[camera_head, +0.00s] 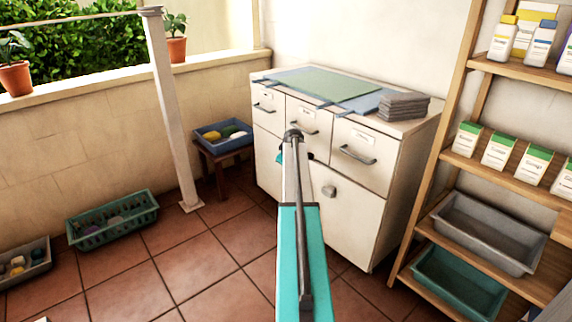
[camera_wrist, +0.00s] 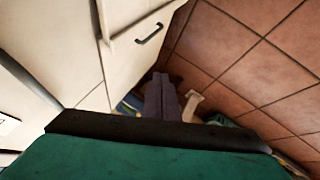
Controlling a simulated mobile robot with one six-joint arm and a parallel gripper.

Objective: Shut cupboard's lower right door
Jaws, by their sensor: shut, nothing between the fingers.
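The white cupboard (camera_head: 375,225) stands against the wall, with drawers above and doors below. Its lower right door (camera_head: 348,215), with a square metal knob (camera_head: 329,191), looks flush or nearly flush with the front. My arm hides the door's left part. My gripper (camera_wrist: 162,78) is shut and empty, its dark fingers together in the wrist view. In the head view it is mostly hidden behind my arm, close to the cupboard front. In the wrist view a cream front with a dark bar handle (camera_wrist: 150,34) lies up and left of the fingers. I cannot tell whether they touch it.
Grey tiles (camera_head: 404,106) and glass sheets (camera_head: 318,84) lie on the cupboard top. A wooden shelf (camera_head: 436,170) stands close on the right. A stool (camera_head: 221,170) with a blue crate (camera_head: 222,137) and a white post (camera_head: 172,110) stand left. Floor in front is clear.

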